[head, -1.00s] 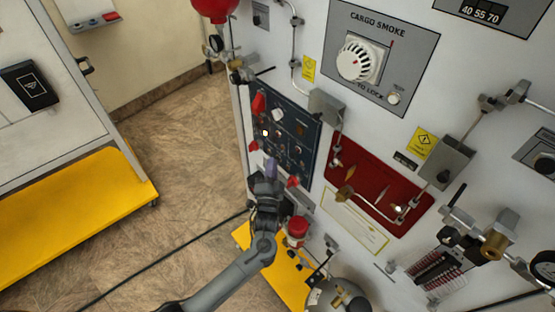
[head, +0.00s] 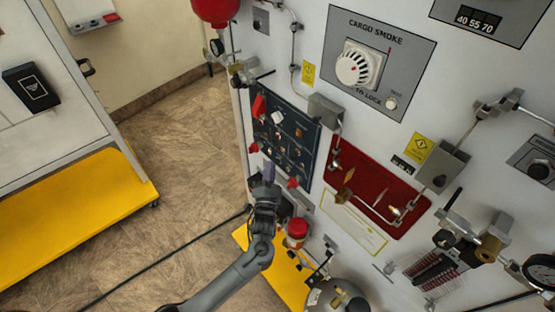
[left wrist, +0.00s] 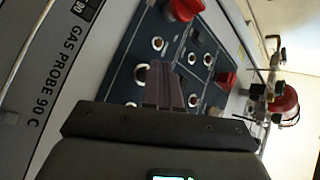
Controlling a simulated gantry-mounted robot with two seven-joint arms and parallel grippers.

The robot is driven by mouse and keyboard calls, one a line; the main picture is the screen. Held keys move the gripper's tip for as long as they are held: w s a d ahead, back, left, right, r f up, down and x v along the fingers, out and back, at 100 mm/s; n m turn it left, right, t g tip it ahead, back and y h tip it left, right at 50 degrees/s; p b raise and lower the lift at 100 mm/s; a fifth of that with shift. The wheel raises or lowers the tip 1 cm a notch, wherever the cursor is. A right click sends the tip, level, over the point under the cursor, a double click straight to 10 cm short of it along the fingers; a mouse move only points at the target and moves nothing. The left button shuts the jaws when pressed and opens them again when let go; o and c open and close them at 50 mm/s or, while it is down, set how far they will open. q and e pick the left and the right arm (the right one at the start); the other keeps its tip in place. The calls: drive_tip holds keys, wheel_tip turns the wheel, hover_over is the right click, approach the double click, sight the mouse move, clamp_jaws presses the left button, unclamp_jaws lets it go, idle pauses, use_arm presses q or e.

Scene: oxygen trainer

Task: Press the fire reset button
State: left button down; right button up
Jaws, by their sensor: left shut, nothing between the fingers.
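A dark blue control panel (head: 297,141) with several small round buttons and red knobs is on the white wall unit. It also fills the middle of the left wrist view (left wrist: 198,52). I cannot read its labels, so I cannot tell which button is the fire reset. My left gripper (head: 268,172) is in front of the panel's lower left part, with its fingers shut and empty. In the left wrist view, the fingers (left wrist: 165,84) point at the panel and cover part of its buttons. I cannot tell whether they touch it. My right gripper is not in view.
A red guarded panel (head: 378,182) with pipes is right of the blue panel. A red-capped part (head: 297,228) and a round vessel (head: 338,295) are below. A yellow-based cabinet (head: 75,217) stands left, with open floor (head: 185,160) between.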

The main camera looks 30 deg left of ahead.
use_arm(q)
drive_tip(key=shift+s, duration=0.1)
idle(0.3)
drive_tip(key=s+p, duration=0.1)
drive_tip(key=s, duration=0.1)
drive_tip(key=s+a+p, duration=0.1)
drive_tip(key=s+p, duration=0.1)
drive_tip(key=shift+s+a, duration=0.2)
drive_tip(key=shift+s, duration=0.2)
idle(0.6)
